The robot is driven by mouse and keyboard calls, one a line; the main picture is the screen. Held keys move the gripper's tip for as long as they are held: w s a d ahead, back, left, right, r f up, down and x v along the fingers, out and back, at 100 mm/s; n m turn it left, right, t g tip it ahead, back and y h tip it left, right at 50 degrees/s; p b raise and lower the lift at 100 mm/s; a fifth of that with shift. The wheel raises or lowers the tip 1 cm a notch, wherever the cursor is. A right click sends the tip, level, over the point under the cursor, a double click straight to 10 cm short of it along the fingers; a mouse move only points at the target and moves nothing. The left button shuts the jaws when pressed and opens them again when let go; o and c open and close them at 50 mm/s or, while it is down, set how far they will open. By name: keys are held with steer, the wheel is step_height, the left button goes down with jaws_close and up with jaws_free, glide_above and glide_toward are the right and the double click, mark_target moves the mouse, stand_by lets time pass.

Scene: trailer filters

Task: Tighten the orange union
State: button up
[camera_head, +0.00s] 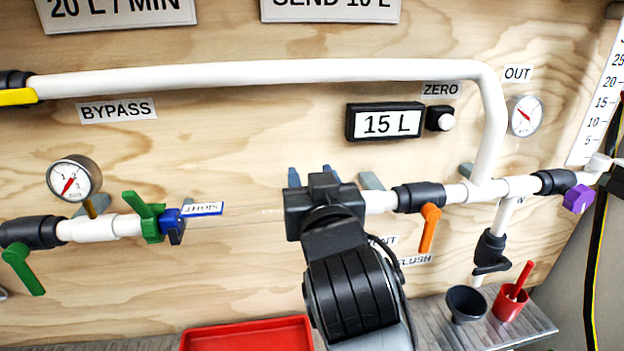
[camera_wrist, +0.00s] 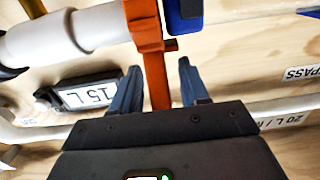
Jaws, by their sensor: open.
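The orange union (camera_wrist: 143,20) shows at the top of the wrist view, around the pipe between a white fitting (camera_wrist: 65,38) and a blue collar (camera_wrist: 184,18). Its orange arm (camera_wrist: 157,80) points down the picture between the two blue fingers of my gripper (camera_wrist: 158,68). My gripper is open, one finger on each side of the arm, with a visible gap on both sides. In the head view my gripper (camera_head: 311,175) is at the pipe line and hides the orange union.
At left a green union (camera_head: 150,217) stands next to a blue collar (camera_head: 171,226) with a label. An orange valve lever (camera_head: 430,228) hangs close to the right of my gripper. A white bypass pipe (camera_head: 260,75) runs above. A red tray (camera_head: 250,335) lies below.

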steer(key=s+d+b, duration=0.1)
steer(key=s, duration=0.6)
steer(key=shift+s+d+b, duration=0.25)
steer(key=shift+s+b, duration=0.1)
steer(key=s+d+f+n+g, duration=0.1)
steer(key=s+d+f, duration=1.45)
steer(key=f, duration=0.25)
steer(key=s+d+m+h, duration=0.1)
steer(key=s+d, duration=0.2)
steer(key=s, duration=0.8)
steer(key=s+d+m+g+h, duration=0.1)
steer(key=s+d+m+h, duration=0.1)
steer(key=s, duration=0.9)
steer(key=shift+s+d+r+g, duration=0.25)
steer(key=shift+s+d+g, duration=0.05)
steer(key=shift+d, duration=0.1)
